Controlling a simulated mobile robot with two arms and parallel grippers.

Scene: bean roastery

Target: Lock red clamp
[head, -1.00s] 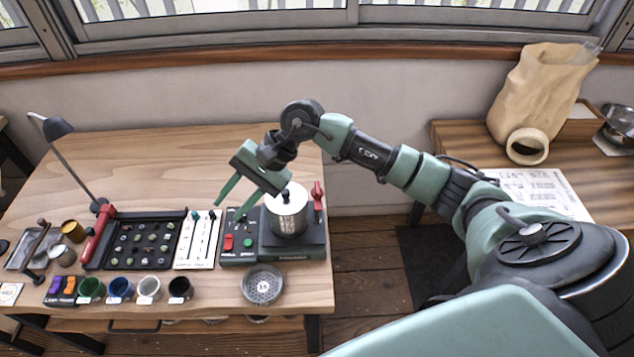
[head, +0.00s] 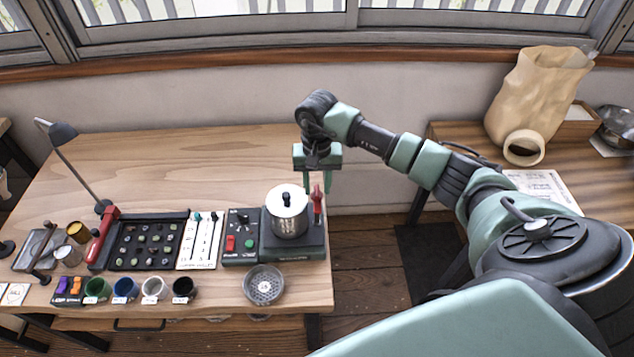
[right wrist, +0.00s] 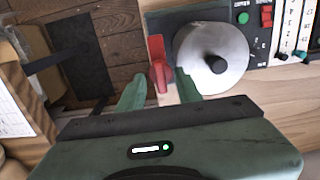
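The red clamp (head: 317,200) stands upright at the right side of the dark machine base (head: 294,251), beside a silver lidded canister (head: 288,220). In the right wrist view the red clamp (right wrist: 158,66) shows at top centre, with the canister (right wrist: 214,60) to its right. My right gripper (head: 318,190) points down at the clamp from behind. In the right wrist view its two green fingers (right wrist: 160,82) are apart, one on each side of the clamp's near end, with gaps visible. Contact is not visible. My left gripper is not in view.
A panel with red and green buttons (head: 241,233) adjoins the machine's left side. A round perforated dish (head: 264,284) sits in front. Several small cups, a slider panel (head: 200,240) and a bean tray (head: 147,266) lie further left. The table's back is clear.

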